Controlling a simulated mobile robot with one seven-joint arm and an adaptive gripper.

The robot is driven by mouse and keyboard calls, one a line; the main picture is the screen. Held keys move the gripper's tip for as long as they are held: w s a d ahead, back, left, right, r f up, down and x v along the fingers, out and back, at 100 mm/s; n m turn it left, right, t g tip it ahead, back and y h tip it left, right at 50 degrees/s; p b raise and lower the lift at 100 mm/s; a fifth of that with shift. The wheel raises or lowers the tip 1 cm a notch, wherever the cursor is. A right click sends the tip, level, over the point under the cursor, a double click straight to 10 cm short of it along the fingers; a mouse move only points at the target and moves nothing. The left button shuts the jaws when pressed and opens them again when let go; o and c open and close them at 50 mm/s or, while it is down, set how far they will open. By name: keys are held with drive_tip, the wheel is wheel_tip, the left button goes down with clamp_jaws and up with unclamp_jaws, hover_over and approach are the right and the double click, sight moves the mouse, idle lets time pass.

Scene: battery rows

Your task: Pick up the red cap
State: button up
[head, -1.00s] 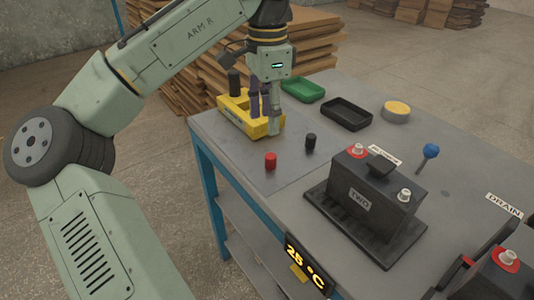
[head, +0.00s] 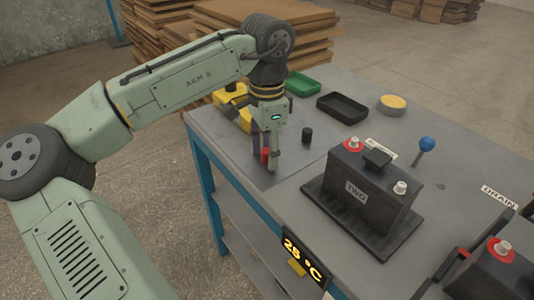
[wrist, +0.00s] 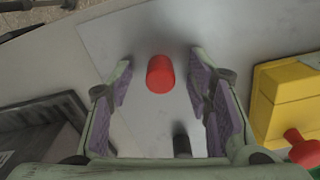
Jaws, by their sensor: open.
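The red cap (head: 265,155) stands on the grey mat near the table's left edge, partly hidden by my gripper in the head view. In the wrist view the red cap (wrist: 160,74) lies between the lines of the two purple-padded fingers, a little beyond their tips. My gripper (head: 266,160) points down at the cap, and its fingers show spread wide in the wrist view (wrist: 160,75). It is open and holds nothing. I cannot tell its exact height above the mat.
A black cap (head: 307,136) stands just right of the gripper. A yellow holder (head: 232,107) is behind the gripper. The battery marked TWO (head: 362,190) stands to the right. Green (head: 302,83) and black (head: 343,106) trays lie at the back.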

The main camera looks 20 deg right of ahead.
drive_tip(key=shift+c, duration=0.2)
drive_tip(key=c, duration=0.8)
drive_tip(key=shift+r, duration=0.1)
